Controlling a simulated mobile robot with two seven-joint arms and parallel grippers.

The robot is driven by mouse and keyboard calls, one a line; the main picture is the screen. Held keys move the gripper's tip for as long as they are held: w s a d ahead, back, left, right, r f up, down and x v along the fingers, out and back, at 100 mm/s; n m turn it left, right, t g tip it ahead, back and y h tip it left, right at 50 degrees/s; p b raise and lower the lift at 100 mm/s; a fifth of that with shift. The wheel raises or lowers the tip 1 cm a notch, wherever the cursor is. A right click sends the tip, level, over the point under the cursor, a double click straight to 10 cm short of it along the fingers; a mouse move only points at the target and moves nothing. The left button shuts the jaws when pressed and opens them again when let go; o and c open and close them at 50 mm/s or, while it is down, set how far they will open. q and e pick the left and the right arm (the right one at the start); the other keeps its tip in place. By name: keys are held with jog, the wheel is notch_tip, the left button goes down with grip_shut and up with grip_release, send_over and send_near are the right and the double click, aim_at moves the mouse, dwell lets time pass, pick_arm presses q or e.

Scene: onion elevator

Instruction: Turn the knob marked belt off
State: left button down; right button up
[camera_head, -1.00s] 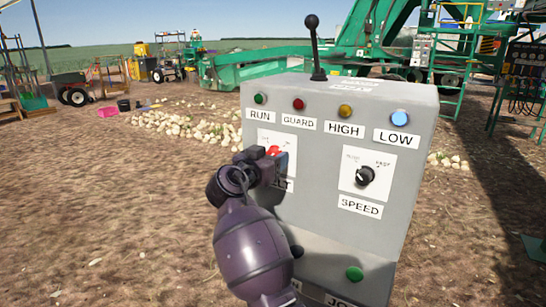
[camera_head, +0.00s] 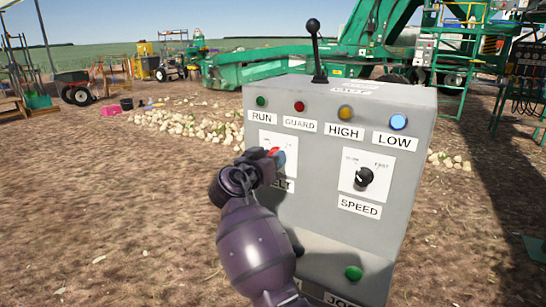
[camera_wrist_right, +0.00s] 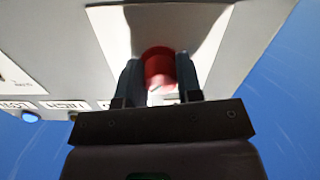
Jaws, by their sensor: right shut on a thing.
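The grey control box (camera_head: 320,225) stands in front of me in the head view. Its red belt knob (camera_head: 275,152) sits on a white dial plate (camera_head: 291,148), above a label of which only the last letters show. My right gripper (camera_head: 272,160) is at this knob and partly hides it. In the right wrist view the red knob (camera_wrist_right: 158,62) sits between the two dark fingers of my right gripper (camera_wrist_right: 160,78), which are shut on it. The knob's pointer and the plate's left marking are hard to read. My left gripper is out of view.
The black speed knob (camera_head: 364,177) is to the right on the same face. Indicator lamps run above, with the blue LOW lamp (camera_head: 398,121) lit. A black lever (camera_head: 315,48) rises from the top. A green button (camera_head: 354,272) is low on the box.

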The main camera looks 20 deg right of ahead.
jog(key=n+p, duration=0.1)
jog(key=n, duration=0.2)
jog(key=shift+r+n+p, duration=0.3)
jog(key=shift+r+p, duration=0.1)
jog(key=n+p, duration=0.1)
jog(key=n, duration=0.1)
jog(key=shift+s+n, duration=0.1)
jog(key=shift+n, duration=0.3)
jog(key=n+p, duration=0.2)
jog(key=shift+n, duration=0.4)
jog(key=n+p, duration=0.1)
jog(key=n, duration=0.1)
jog(key=shift+n, duration=0.3)
jog(key=shift+d+n+p, duration=0.1)
jog(key=shift+n+p, duration=0.5)
jog(key=shift+n, duration=0.2)
jog(key=shift+f+n+p, duration=0.15)
jog(key=shift+n+p, duration=0.35)
jog(key=shift+n, duration=0.6)
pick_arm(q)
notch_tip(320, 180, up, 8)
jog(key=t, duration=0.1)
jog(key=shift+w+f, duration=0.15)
pick_arm(e)
jog(key=shift+n, duration=0.3)
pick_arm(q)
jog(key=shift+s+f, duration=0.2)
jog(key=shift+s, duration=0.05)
pick_arm(e)
jog(key=shift+f, duration=0.1)
